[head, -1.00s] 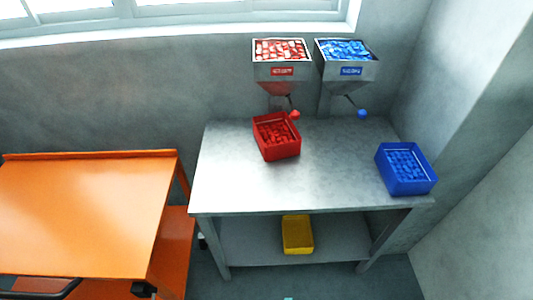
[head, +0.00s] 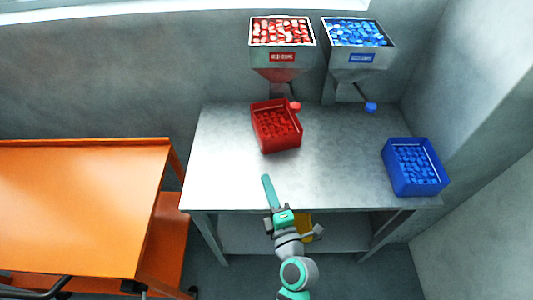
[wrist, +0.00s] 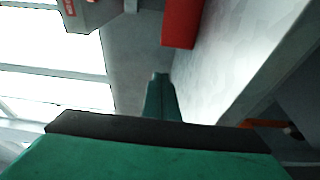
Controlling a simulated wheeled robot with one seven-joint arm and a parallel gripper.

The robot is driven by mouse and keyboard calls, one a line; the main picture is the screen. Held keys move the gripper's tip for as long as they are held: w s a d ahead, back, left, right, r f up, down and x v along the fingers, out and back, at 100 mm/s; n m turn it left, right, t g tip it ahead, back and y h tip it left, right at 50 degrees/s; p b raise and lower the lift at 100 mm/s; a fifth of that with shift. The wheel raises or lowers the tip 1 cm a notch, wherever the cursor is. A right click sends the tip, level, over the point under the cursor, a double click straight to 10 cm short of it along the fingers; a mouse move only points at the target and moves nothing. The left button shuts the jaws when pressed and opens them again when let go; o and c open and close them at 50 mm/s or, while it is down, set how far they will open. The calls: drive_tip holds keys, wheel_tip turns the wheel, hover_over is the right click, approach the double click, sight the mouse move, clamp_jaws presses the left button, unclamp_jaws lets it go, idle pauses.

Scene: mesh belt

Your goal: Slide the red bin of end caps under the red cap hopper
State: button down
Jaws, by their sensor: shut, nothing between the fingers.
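The red bin (head: 275,127) holds red end caps and sits on the metal table, slightly turned, below and in front of the red cap hopper. The red cap hopper (head: 283,60) is on the wall above the table's back edge, filled with red caps. My gripper (head: 266,180) is over the table's front edge, in front of the bin and apart from it, with its fingers together and empty. In the wrist view the closed fingers (wrist: 160,95) point forward, with part of the red bin (wrist: 181,22) ahead and a piece of the hopper at upper left.
A blue hopper (head: 357,60) hangs right of the red one. A blue bin (head: 414,167) sits at the table's right edge. An orange cart (head: 80,200) stands at left. A yellow bin (head: 304,227) is on the lower shelf. The table (head: 335,160) is clear between the bins.

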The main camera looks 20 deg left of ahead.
drive_tip(key=x, duration=0.9)
drive_tip(key=shift+w+r, duration=0.1)
drive_tip(key=shift+w, duration=0.15)
drive_tip(key=shift+w+d, duration=0.15)
drive_tip(key=shift+w, duration=1.1)
drive_tip(key=shift+w+d, duration=0.15)
drive_tip(key=shift+w, duration=0.75)
